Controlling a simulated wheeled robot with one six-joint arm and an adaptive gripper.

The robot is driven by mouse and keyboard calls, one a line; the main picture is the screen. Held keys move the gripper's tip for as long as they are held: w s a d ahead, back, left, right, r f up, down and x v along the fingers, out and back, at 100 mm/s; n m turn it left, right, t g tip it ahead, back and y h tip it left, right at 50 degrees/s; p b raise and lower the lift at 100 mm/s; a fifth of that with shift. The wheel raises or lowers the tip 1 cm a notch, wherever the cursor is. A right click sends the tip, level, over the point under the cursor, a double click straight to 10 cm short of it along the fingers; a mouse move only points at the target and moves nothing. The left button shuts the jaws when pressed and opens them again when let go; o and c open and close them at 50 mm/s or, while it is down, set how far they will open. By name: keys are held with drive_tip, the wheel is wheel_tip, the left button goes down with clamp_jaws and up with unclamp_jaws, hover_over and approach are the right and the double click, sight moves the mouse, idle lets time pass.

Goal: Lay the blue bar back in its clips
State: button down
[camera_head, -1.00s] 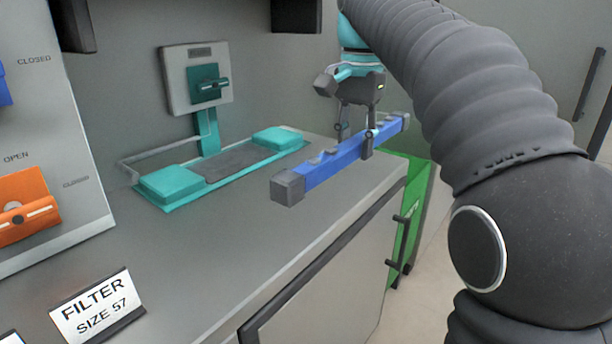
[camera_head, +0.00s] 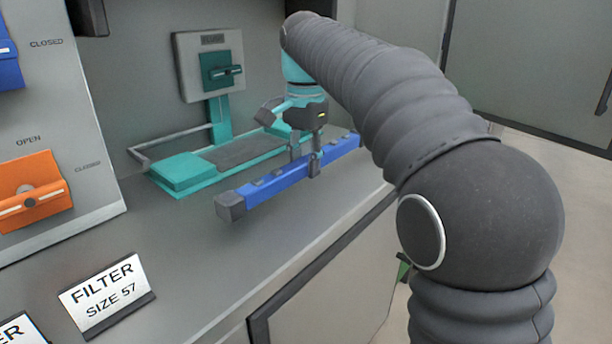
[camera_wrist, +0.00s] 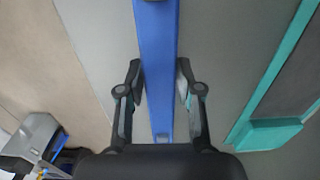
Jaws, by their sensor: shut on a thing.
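My gripper (camera_head: 306,165) is shut on the blue bar (camera_head: 275,181) near its middle. The bar has dark grey end caps and small grey pieces along its top. It is held level, above or close to the grey counter; I cannot tell whether it touches. The wrist view shows the bar (camera_wrist: 158,60) running between the two fingers (camera_wrist: 160,85). The teal fixture (camera_head: 184,173) with raised end blocks and a dark middle stands behind the bar. The bar is in front of it and apart from it. The far block is partly hidden by my gripper. No clips can be made out clearly.
A grey box with a teal latch (camera_head: 221,70) stands on a teal post behind the fixture. A panel at left carries an orange handle (camera_head: 32,197). A "FILTER SIZE 57" sign (camera_head: 105,292) stands on the counter (camera_head: 190,262).

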sight(305, 175)
drive_tip(key=shift+f, duration=1.45)
drive_tip(key=shift+f, duration=0.1)
drive_tip(key=c, duration=0.8)
unclamp_jaws()
drive_tip(key=shift+o, duration=0.2)
wheel_tip(305, 175, up, 12)
drive_tip(key=shift+f+p, duration=0.25)
drive_tip(key=shift+p, duration=0.3)
drive_tip(key=shift+r, duration=0.3)
drive_tip(key=shift+d, duration=0.15)
